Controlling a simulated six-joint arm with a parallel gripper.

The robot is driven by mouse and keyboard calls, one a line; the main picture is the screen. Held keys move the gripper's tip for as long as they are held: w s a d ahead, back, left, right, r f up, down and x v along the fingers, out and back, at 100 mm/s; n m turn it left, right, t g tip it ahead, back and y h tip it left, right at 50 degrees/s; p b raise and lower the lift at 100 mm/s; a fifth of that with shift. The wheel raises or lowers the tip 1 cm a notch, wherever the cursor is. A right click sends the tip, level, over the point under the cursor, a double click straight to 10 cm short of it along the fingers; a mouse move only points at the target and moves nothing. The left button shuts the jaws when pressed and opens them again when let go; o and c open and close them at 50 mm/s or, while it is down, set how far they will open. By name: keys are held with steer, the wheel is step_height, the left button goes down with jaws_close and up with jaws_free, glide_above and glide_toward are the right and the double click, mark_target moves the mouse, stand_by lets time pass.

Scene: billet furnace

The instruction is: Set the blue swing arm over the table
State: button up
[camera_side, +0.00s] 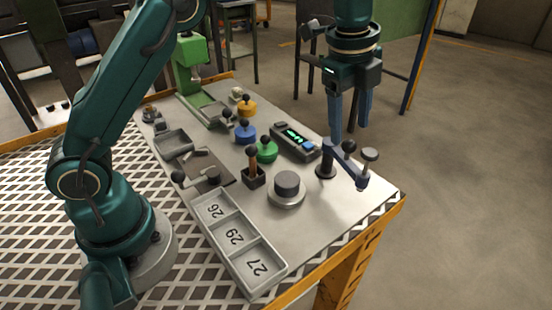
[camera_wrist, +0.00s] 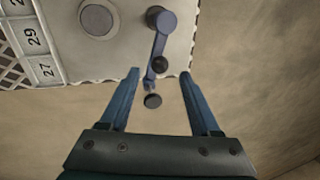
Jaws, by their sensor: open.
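The blue swing arm (camera_side: 345,165) is mounted on a dark round post at the table's right edge. It carries a black ball knob (camera_side: 348,146) and a grey disc (camera_side: 370,154) near its free end. In the wrist view the blue swing arm (camera_wrist: 157,48) points down the picture, and its disc end (camera_wrist: 152,101) lies past the edge of the grey table (camera_wrist: 122,60), over the floor. My gripper (camera_side: 349,136) is open and empty, pointing down above the arm. In the wrist view my gripper (camera_wrist: 160,72) has its fingers apart, one on each side of the knob, with no contact visible.
A round grey pedestal (camera_side: 287,188), a numbered tray (camera_side: 236,238), a black device with a green display (camera_side: 295,141) and several coloured knobbed pieces stand on the table. A green press (camera_side: 190,62) is at the back. Open floor lies right of the table.

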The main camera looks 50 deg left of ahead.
mark_target(349, 141)
steer(key=shift+w+f, duration=0.2)
steer(key=shift+f, duration=0.75)
steer(key=shift+w+f, duration=0.15)
steer(key=shift+f, duration=0.75)
jaws_close()
